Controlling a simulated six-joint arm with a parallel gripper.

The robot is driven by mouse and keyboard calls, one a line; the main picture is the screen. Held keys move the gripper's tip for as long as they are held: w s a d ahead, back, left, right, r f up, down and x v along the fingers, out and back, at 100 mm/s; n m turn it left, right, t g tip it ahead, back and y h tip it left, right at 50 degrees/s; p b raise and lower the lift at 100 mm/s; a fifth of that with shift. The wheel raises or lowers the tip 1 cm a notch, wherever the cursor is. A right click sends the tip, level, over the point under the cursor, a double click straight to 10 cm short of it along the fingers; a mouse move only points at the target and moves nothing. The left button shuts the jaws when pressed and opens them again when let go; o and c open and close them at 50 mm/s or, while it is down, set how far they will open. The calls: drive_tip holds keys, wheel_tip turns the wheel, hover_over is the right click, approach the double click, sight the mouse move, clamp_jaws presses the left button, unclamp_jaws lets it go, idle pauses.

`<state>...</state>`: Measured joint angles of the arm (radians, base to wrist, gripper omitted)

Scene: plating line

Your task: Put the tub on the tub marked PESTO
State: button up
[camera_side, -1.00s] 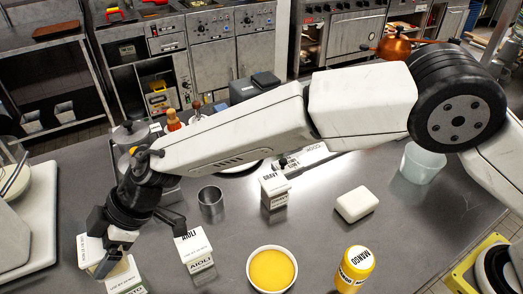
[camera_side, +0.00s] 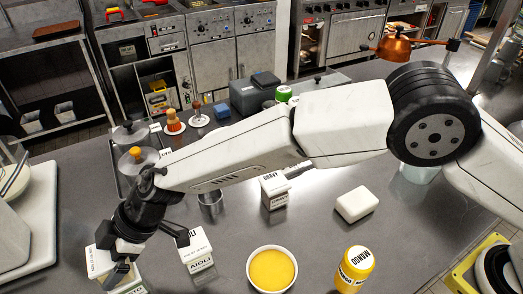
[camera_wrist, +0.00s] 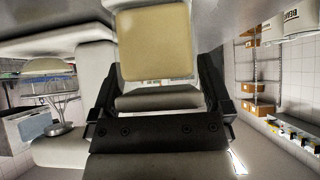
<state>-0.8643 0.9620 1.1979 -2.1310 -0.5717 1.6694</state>
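My gripper (camera_side: 118,272) is at the lower left of the side view, low over the counter. It is shut on a white tub (camera_side: 100,260) with dark print, one finger across its near side. In the wrist view, a tan face of the held tub (camera_wrist: 155,42) shows between the two fingers (camera_wrist: 158,85). Directly below the held tub, another white tub (camera_side: 139,290) shows at the bottom edge of the side view, mostly hidden. Its marking cannot be read, and I cannot tell whether the two tubs touch.
A white AIOLI tub (camera_side: 196,252) stands close to the right of my gripper.

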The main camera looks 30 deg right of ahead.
drive_tip(key=shift+r, duration=0.2)
drive_tip(key=v, duration=1.2)
idle(0.7)
